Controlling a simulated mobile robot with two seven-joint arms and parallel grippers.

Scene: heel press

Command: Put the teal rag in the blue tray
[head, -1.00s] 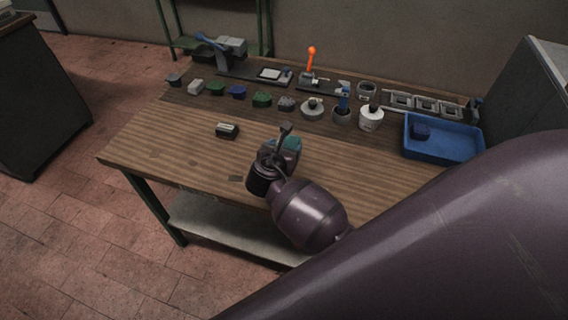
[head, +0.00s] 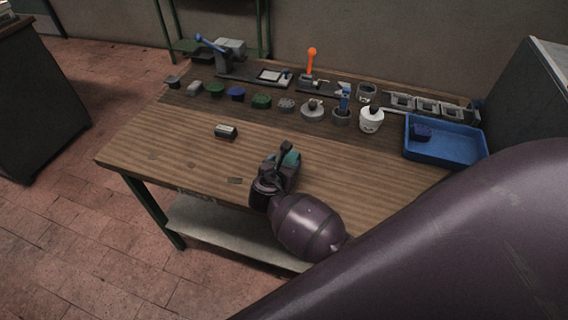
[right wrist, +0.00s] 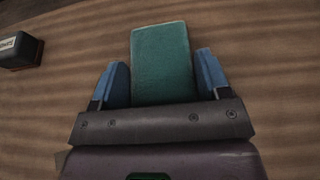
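The teal rag (right wrist: 162,62) is a flat teal block between the two blue fingertips of my right gripper (right wrist: 163,82) in the right wrist view. In the head view the rag (head: 291,158) shows partly behind the gripper, over the front middle of the bench. I cannot tell whether it touches the wood. My left gripper is out of view.
A small dark box with a pale label (head: 226,132) lies left of the gripper on the wooden bench (head: 150,146). A white pot (head: 371,119), an orange-handled device (head: 312,64) and several small parts line the back. The left front of the bench is clear.

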